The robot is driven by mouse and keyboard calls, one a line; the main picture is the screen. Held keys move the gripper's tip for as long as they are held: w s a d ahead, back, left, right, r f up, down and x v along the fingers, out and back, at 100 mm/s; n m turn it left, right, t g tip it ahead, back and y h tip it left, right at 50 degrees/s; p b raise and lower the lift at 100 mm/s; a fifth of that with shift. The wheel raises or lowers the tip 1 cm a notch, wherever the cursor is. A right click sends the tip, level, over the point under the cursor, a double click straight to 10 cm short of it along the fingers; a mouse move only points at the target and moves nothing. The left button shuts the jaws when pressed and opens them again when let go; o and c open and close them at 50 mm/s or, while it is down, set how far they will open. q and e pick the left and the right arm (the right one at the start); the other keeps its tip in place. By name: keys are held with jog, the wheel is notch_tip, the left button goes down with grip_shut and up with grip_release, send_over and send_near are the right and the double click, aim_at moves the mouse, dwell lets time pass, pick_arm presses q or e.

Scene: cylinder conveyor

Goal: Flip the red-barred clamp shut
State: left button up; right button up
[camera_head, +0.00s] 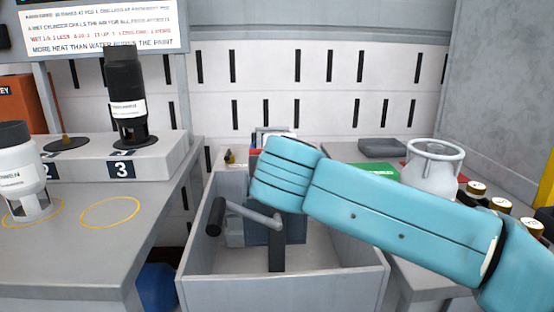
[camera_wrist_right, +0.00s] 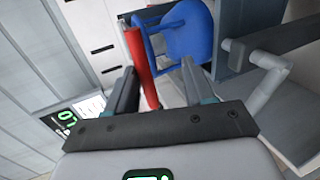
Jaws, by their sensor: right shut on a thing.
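The clamp's red bar (camera_wrist_right: 140,62) shows in the right wrist view as a red cylinder between the fingers of my right gripper (camera_wrist_right: 158,66), close to the left finger. My right gripper is shut on this bar. In the head view a small bit of red (camera_head: 255,153) shows beside the end of my teal right arm, which hides the gripper and most of the clamp. My left gripper is in neither view.
A grey open bin (camera_head: 280,293) holds a lever with a black grip (camera_head: 214,217). Left, a bench carries a black cylinder (camera_head: 128,105) at place 3 and a white cylinder (camera_head: 18,172). Right, a white ring-topped vessel (camera_head: 432,172) stands near several small capped items.

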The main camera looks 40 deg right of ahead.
jog(key=shift+a+f, duration=0.1)
jog(key=shift+a, duration=0.05)
jog(key=shift+s+a+r, duration=0.2)
jog(key=shift+s+a, duration=0.05)
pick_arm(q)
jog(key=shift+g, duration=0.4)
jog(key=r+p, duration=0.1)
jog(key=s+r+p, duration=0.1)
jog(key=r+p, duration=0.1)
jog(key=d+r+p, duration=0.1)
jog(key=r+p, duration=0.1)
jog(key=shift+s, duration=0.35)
pick_arm(e)
jog(key=v, duration=1.5)
jog(key=shift+s, duration=0.2)
jog(key=shift+a+r, duration=0.1)
